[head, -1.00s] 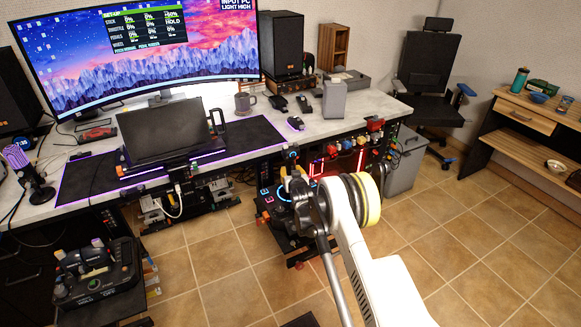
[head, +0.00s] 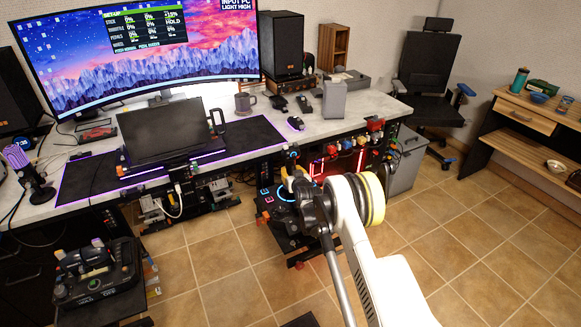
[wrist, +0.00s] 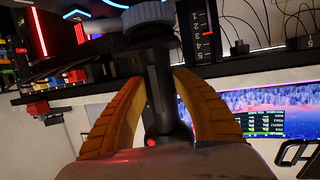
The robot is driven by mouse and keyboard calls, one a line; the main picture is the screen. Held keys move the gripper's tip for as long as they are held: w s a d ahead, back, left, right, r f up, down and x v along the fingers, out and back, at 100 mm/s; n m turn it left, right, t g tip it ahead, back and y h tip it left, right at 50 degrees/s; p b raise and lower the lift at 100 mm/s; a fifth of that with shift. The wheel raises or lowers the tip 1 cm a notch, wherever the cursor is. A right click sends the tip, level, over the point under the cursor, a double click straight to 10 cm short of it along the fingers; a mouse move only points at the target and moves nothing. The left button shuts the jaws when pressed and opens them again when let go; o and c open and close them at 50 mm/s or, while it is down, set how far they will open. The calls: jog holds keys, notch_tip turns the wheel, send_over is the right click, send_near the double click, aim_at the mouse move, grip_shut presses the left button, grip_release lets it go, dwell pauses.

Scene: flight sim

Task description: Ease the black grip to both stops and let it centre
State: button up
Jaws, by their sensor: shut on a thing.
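The black grip (wrist: 158,108) stands between the two yellow-orange fingers of my gripper (wrist: 159,80) in the wrist view. The fingers are shut on its sides. A grey ridged knob (wrist: 149,14) shows above the grip, and a small red button shows near its lower end. In the head view my gripper (head: 292,178) is at the lit control unit (head: 283,212) below the desk's front edge. My wrist and arm hide most of the grip there. The monitor (head: 150,55) shows a set-up panel with percentages and the word HOLD.
The desk (head: 345,125) carries a small black screen (head: 160,132), a mug (head: 245,103) and a mouse (head: 296,123). Red-lit gear hangs under its right side. A throttle box (head: 95,278) stands at the lower left. The tiled floor at right is clear.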

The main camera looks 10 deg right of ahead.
jog(key=shift+y, duration=0.3)
jog(key=o, duration=1.3)
jog(key=shift+f, duration=0.1)
jog(key=shift+c, duration=0.2)
jog(key=v, duration=0.9)
jog(key=shift+p, duration=0.3)
jog(key=shift+w, duration=0.1)
